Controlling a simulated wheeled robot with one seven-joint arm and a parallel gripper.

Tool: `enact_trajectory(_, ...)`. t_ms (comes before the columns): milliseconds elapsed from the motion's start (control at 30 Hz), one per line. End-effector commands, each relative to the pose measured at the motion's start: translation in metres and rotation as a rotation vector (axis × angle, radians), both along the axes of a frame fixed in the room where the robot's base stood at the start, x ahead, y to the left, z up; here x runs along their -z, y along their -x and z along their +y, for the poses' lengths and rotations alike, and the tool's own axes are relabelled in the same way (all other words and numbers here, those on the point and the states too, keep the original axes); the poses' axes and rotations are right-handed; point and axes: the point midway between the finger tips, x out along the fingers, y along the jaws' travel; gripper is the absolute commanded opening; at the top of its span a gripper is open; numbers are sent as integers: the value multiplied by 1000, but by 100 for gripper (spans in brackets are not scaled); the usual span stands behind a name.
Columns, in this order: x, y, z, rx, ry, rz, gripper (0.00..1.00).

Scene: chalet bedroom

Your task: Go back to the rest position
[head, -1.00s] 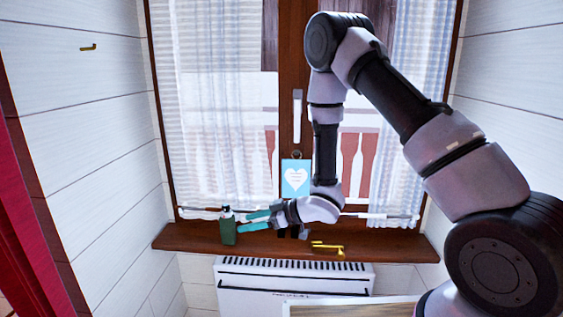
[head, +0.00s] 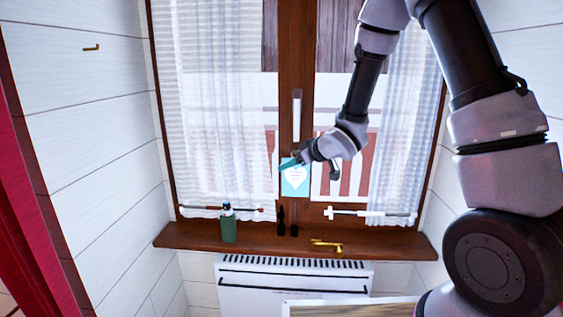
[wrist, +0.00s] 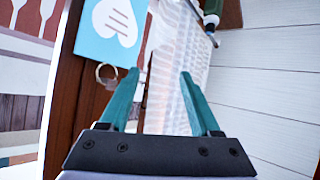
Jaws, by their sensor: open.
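My gripper (head: 291,164) is raised in front of the window's middle post, over the upper part of a blue card with a white heart (head: 296,181). In the wrist view my gripper (wrist: 158,75) shows two teal fingers spread apart with nothing between them. The blue card (wrist: 108,28) and a metal ring (wrist: 106,75) lie to the left of the fingers there. My arm is bent and reaches in from the right.
A green bottle (head: 229,226) stands on the wooden sill (head: 190,238), with a gold handle-like piece (head: 326,245) to its right. Two small dark items (head: 281,222) stand between them. A white heater (head: 293,284) is below. White curtains (head: 215,120) hang at the window.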

Motion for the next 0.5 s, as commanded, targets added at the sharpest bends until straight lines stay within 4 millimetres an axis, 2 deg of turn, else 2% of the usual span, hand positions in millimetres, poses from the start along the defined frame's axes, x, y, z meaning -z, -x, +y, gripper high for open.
enact_trajectory(33,-27,-6,-22,78,5,-3,64)
enact_trajectory(133,-66,-6,-67,233,19,29,64)
enact_trajectory(233,-102,6,-110,379,18,73,64)
enact_trajectory(367,-141,37,-158,552,-9,149,64)
enact_trajectory(500,-175,87,-198,709,-64,246,64)
